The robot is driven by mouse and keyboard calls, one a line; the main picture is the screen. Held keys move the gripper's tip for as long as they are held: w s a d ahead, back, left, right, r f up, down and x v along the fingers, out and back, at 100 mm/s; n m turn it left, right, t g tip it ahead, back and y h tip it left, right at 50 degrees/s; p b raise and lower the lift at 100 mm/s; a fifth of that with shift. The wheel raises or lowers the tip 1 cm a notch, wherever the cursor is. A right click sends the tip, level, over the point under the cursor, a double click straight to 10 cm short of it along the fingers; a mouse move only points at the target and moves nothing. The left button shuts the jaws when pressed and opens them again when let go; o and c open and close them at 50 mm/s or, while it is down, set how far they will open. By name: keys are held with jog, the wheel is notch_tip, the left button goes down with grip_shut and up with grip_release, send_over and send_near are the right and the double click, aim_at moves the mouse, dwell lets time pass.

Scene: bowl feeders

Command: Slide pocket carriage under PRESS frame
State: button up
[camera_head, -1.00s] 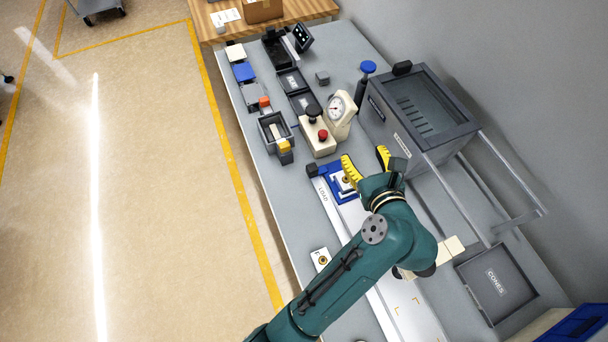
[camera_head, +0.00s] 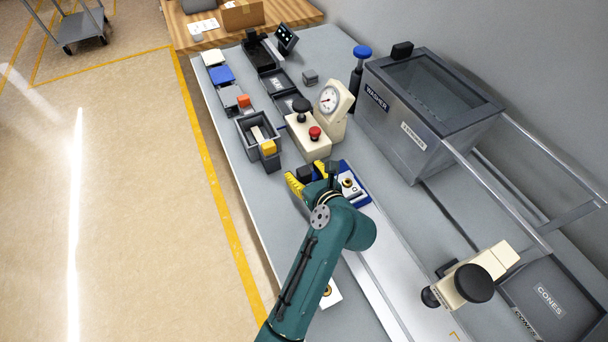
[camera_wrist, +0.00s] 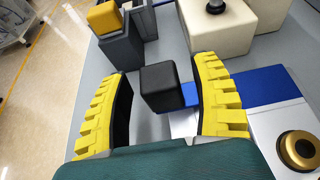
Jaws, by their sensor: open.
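The blue pocket carriage (camera_head: 364,198) sits at the far end of the pale rail (camera_head: 378,285), with a brass-ringed part on its light plate. It also shows at the right of the wrist view (camera_wrist: 265,84). A black block (camera_wrist: 167,88) stands at the carriage's left end. My gripper (camera_head: 309,178) is open, its yellow fingers on either side of the black block in the wrist view (camera_wrist: 164,78). A gap shows on both sides, so contact cannot be told. A cream frame with a black knob (camera_head: 474,283), apparently the press, stands over the rail at lower right.
A cream box with a red button (camera_head: 315,132) and a dial gauge (camera_head: 330,100) stand just beyond the carriage. A grey bin with a yellow block (camera_head: 268,147) is at left. The washer (camera_head: 425,110) and CONES tray (camera_head: 548,298) are at right. The rail between carriage and press looks clear.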

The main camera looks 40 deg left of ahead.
jog(key=shift+a, duration=0.1)
jog(key=shift+f, duration=0.1)
grip_shut()
dwell(0.3)
